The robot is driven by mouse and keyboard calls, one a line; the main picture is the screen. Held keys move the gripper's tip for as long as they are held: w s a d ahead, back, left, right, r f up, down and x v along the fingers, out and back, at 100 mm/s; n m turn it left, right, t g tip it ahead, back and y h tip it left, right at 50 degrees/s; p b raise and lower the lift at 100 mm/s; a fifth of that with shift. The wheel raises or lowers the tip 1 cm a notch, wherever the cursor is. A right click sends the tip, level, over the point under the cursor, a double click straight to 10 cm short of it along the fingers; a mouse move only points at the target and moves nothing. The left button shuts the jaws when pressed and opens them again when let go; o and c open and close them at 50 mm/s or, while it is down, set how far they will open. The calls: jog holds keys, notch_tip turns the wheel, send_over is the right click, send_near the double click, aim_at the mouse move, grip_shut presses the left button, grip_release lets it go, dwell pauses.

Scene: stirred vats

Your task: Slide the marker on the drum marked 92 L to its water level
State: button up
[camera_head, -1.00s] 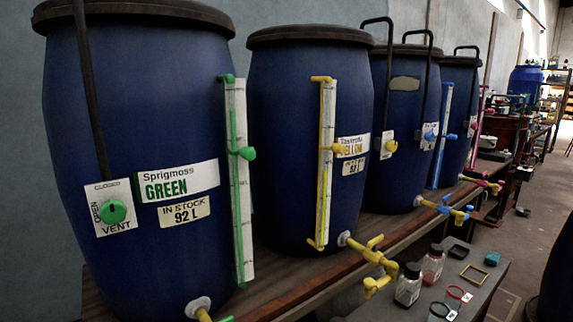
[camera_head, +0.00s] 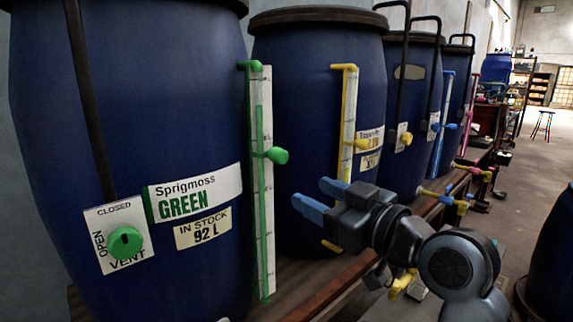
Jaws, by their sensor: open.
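The blue drum (camera_head: 60,130) at the left has labels reading Sprigmoss GREEN and IN STOCK 92 L (camera_head: 203,229). Its upright sight gauge (camera_head: 267,210) has a white scale and a green tube along the drum's right side. The green marker (camera_head: 276,155) sits on the gauge, a little above mid-height. The green column in the tube (camera_head: 259,125) appears to top out above the marker, near the upper part of the scale. My gripper (camera_head: 320,202) has blue fingertips, is open and empty, and is right of and lower than the marker, apart from it.
A green vent knob (camera_head: 126,242) is on the drum's front. The neighbouring drum (camera_head: 300,110) has a yellow gauge (camera_head: 349,105) behind my gripper. More drums with taps continue along the wooden shelf.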

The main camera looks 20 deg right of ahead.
aim_at(285, 159)
jog(key=shift+n+y, duration=0.5)
jog(key=shift+n, duration=0.3)
jog(key=shift+w+a+r+p, duration=0.3)
jog(key=shift+w+r, duration=0.35)
jog(key=shift+w, duration=0.8)
jog(key=shift+w+a+r+p, duration=0.3)
jog(key=shift+w+r, duration=0.35)
jog(key=shift+w, duration=0.8)
jog(key=shift+w+a+r+p, duration=0.15)
jog(key=shift+w+a+r, duration=0.35)
jog(key=shift+w, duration=0.95)
jog(key=shift+d+r, duration=0.15)
jog(key=shift+c, duration=0.5)
grip_shut()
